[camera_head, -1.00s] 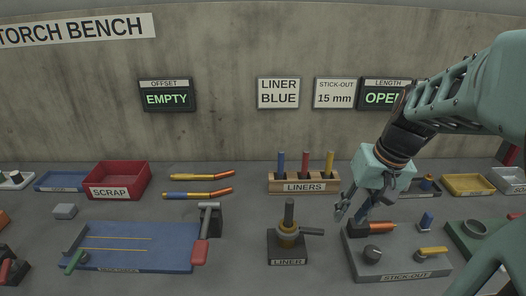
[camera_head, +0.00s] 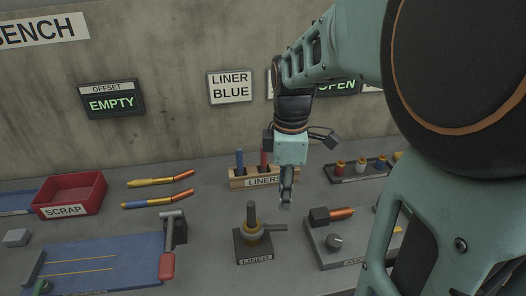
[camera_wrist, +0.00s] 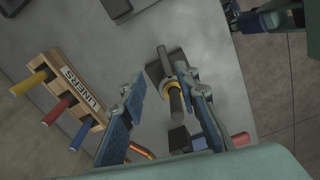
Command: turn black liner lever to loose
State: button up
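The liner fixture (camera_head: 253,248) is a dark block with a brass collar (camera_head: 252,234) and an upright dark post. Its black lever (camera_head: 274,228) sticks out to the right at collar height in the head view. My gripper (camera_head: 286,194) is above and slightly behind the lever, apart from it, pointing down. In the wrist view the gripper (camera_wrist: 160,106) has its fingers spread with nothing gripped. The brass collar (camera_wrist: 171,86) and dark post show near the right finger.
The liners rack (camera_head: 240,182) stands behind the fixture, partly hidden by my gripper. The stick-out fixture (camera_head: 330,250) with a copper-tipped block (camera_head: 322,216) is close on the right.

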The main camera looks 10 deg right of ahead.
aim_at(281, 226)
jog(key=shift+n, duration=0.3)
notch_tip(281, 226, down, 11)
jog(key=shift+s+a+r, duration=0.1)
jog(key=shift+a+r, duration=0.05)
jog(key=shift+r, duration=0.05)
jog(key=shift+c, duration=0.3)
grip_shut()
